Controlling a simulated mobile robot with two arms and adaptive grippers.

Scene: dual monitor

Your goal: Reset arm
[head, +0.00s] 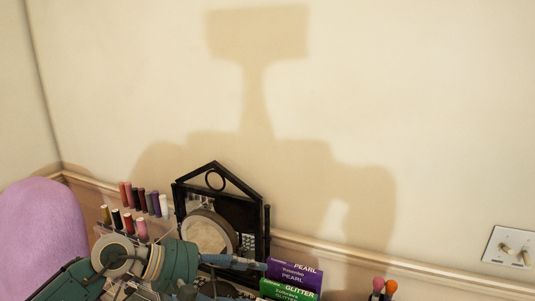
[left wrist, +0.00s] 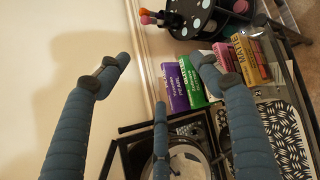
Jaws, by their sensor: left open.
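My left arm (head: 178,264) comes in from the lower left in the head view, in front of the black house-shaped frame. Its left gripper (head: 243,268) is partly cut off by the bottom edge there. One finger points right, toward the purple box; I cannot tell from this view whether it touches. In the left wrist view the left gripper (left wrist: 165,72) has its blue fingers spread wide, with nothing between them. My right gripper shows in neither view.
The black frame with a round mirror (head: 207,232) stands against the wall. Purple (head: 295,270) and green (head: 288,290) boxes are right of it. Bottles (head: 142,200) stand left, beside a pink chair back (head: 45,225). A black round holder (left wrist: 190,14) is beyond the boxes. The upper wall is bare.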

